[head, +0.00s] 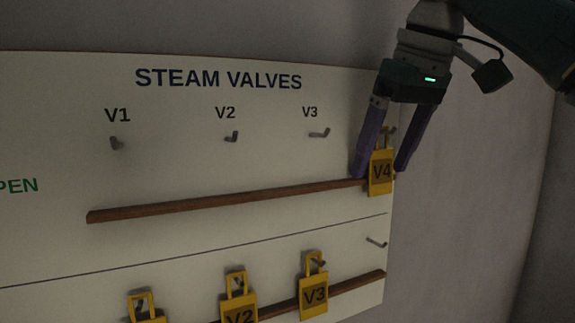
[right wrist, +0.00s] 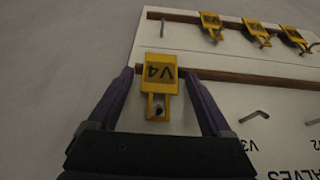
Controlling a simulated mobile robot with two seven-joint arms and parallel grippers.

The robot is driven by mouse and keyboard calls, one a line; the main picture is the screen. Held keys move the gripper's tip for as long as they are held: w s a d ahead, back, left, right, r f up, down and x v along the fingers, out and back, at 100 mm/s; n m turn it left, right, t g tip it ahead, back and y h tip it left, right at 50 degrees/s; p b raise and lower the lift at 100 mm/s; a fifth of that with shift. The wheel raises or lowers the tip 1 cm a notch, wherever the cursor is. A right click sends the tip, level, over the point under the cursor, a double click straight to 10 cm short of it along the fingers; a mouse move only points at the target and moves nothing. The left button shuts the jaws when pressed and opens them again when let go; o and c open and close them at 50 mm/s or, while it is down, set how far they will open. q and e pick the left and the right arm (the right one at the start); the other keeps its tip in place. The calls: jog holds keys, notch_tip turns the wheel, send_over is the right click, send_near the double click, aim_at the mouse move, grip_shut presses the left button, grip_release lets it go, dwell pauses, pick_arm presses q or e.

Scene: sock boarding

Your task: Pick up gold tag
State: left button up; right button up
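The gold tag marked V4 (head: 381,172) hangs at the right end of the board's upper row, in front of the brown ledge. My right gripper (head: 380,172) is open, with one purple finger on each side of this tag. The right wrist view shows the same V4 tag (right wrist: 160,74) between the two fingers, with a gap on both sides. Its loop is around a hook. Other gold tags hang in the lower row: V3 (head: 313,296), V2 (head: 238,307) and one cut off by the frame (head: 146,317). My left gripper is not in view.
The white board (head: 200,180) is headed STEAM VALVES. Bare hooks under V1 (head: 116,143), V2 (head: 232,137) and V3 (head: 320,133) stick out of the upper row. An upper brown ledge (head: 220,203) runs below them. A bare lower hook (head: 376,241) is at right.

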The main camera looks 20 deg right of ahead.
jog(key=c, duration=1.2)
jog(key=shift+r, duration=0.1)
jog(key=shift+c, duration=0.2)
